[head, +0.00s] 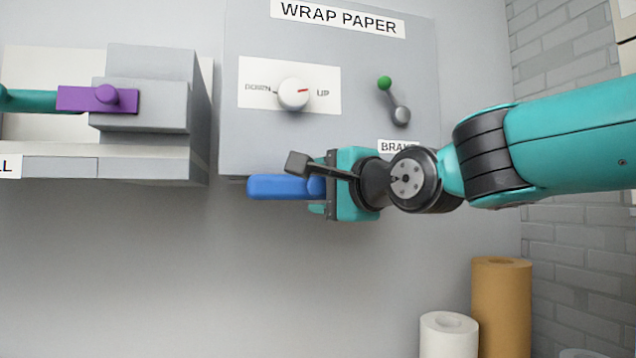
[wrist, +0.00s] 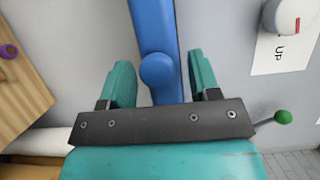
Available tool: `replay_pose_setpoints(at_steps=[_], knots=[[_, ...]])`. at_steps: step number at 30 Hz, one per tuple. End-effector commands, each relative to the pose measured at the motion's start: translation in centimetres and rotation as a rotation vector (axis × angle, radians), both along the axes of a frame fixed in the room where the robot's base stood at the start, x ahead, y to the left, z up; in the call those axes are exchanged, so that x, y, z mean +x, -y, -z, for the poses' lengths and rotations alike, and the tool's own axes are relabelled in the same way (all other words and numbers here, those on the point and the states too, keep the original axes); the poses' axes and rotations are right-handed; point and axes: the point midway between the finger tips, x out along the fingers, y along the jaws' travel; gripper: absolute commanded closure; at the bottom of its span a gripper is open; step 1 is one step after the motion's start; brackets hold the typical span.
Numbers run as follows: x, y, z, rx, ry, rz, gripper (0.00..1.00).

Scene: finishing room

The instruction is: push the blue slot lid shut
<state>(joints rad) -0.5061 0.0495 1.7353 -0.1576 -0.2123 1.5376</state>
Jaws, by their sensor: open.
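The blue slot lid (head: 275,187) is a long rounded bar at the lower edge of the grey wrap paper panel (head: 230,130). Its right end is hidden behind my gripper (head: 320,187) in the head view. In the wrist view the lid (wrist: 153,22) runs down from the top edge, with a round blue knob (wrist: 158,70) on it. My gripper (wrist: 159,68) is open there, one teal finger on each side of the lid and knob. Gaps show between the fingers and the knob. I cannot tell how far the lid is open.
A grey unit with a purple slider (head: 98,98) is at the left. A brown roll (head: 502,305) and a white roll (head: 448,335) stand below right. The wall below the lid is bare.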

Motion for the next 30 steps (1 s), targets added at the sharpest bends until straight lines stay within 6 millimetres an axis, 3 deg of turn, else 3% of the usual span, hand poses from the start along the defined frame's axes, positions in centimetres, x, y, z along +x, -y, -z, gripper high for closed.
replay_pose_setpoints(at_steps=[5, 12, 13, 17, 25, 30], knots=[[-0.3, -1.0, 0.1, -0.001, -0.001, -0.015, 0.43], [-0.3, -1.2, 0.1, -0.001, -0.001, -0.018, 0.96], [-0.4, -1.2, 0.1, -0.001, -0.001, -0.018, 0.99], [0.5, -1.4, 0.0, -0.001, -0.002, -0.017, 0.99], [5.7, -2.8, -0.2, 0.000, 0.000, -0.016, 0.99], [6.8, -3.0, -0.1, 0.000, 0.002, -0.016, 1.00]])
